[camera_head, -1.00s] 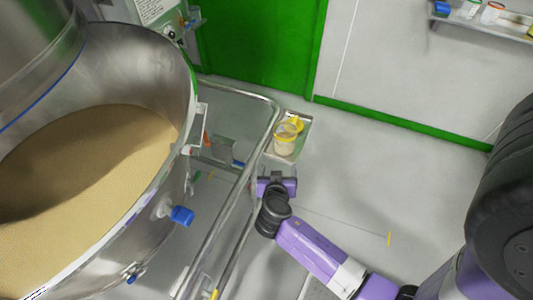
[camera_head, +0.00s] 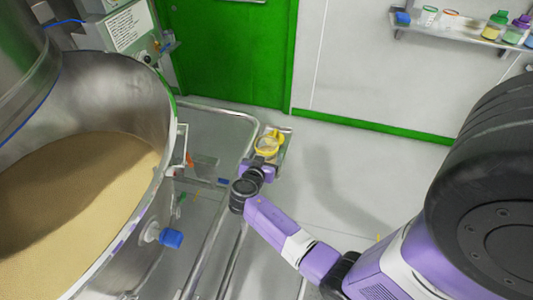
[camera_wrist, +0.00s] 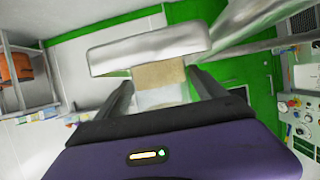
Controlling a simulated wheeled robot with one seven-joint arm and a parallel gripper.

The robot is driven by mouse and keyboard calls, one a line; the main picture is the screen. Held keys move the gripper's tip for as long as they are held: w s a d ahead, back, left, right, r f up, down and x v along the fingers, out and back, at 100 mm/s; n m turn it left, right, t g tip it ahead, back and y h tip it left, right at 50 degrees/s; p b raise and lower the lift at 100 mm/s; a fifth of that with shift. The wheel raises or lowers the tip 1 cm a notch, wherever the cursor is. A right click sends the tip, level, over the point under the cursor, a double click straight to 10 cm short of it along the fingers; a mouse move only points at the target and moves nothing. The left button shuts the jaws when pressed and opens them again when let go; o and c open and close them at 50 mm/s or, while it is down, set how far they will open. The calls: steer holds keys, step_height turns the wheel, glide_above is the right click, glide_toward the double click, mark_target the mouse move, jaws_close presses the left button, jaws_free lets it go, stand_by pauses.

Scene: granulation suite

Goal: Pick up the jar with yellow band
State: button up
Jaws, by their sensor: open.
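In the wrist view, my open gripper (camera_wrist: 160,82) has one dark finger on each side of a pale, beige-filled body (camera_wrist: 159,74), which looks like the jar. I cannot tell whether the fingers touch it. The yellow band cannot be made out in the wrist view.
A large steel bowl (camera_head: 150,100) full of tan granules fills the left. A bent metal rail (camera_head: 215,108) runs close beside my gripper. A wall shelf (camera_head: 450,38) holds several containers. Open floor (camera_head: 335,185) lies to the right.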

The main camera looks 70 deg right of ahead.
steer(key=shift+x, duration=0.85)
steer(key=shift+c, duration=0.2)
jaws_close()
step_height(320, 180, up, 20)
